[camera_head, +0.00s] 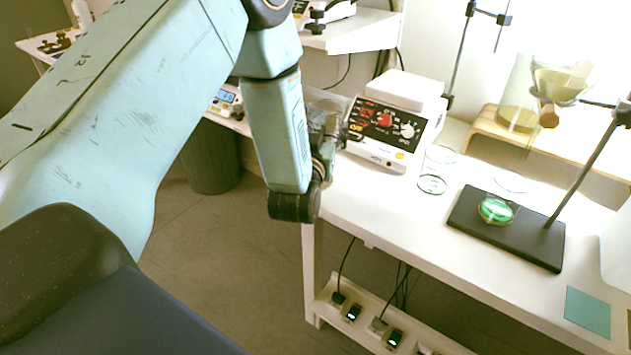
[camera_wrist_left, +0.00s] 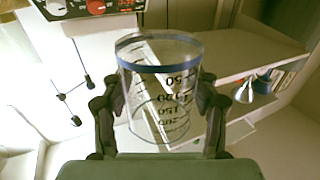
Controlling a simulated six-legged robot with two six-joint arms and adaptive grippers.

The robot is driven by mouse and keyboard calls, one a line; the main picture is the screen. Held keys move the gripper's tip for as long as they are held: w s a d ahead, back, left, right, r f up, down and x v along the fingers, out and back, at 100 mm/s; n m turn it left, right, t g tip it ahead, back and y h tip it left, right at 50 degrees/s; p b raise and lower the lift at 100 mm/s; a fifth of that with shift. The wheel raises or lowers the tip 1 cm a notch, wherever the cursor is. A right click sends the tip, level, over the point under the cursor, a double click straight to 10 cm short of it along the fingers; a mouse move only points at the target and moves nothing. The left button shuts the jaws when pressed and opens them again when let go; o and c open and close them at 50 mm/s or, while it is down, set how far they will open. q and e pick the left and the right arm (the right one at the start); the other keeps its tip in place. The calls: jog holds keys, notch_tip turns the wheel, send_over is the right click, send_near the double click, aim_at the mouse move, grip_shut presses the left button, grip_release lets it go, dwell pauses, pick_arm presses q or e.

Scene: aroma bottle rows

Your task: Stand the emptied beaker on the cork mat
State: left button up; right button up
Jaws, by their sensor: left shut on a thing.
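My left gripper (camera_wrist_left: 160,108) is shut on a clear glass beaker (camera_wrist_left: 158,82), with one finger on each side of its wall. The beaker has a blue band and black volume marks, and no liquid shows in it. In the head view my left gripper (camera_head: 328,142) is beside the hotplate at the bench's left end, and it largely hides the beaker. I cannot make out a cork mat in either view. My right gripper is not in view.
A hotplate with red and black controls (camera_head: 386,133) stands on the white bench. Right of it are a clear glass vessel (camera_head: 433,184), a black stand base (camera_head: 515,240) with a green-filled dish (camera_head: 495,210), and a teal square (camera_head: 588,311). The bench front is mostly clear.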

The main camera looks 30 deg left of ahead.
pick_arm(q)
jog(key=f, duration=0.2)
jog(key=f+b, duration=0.1)
jog(key=f, duration=0.2)
jog(key=shift+w+d+f, duration=0.1)
jog(key=shift+w, duration=0.1)
jog(key=shift+f+b, duration=0.3)
jog(key=shift+f, duration=0.1)
jog(key=shift+s+f, duration=0.2)
jog(key=shift+f, duration=0.2)
jog(key=f+b, duration=0.1)
jog(key=f, duration=0.2)
jog(key=shift+w+f, duration=0.1)
jog(key=shift+w, duration=0.1)
jog(key=shift+s, duration=0.15)
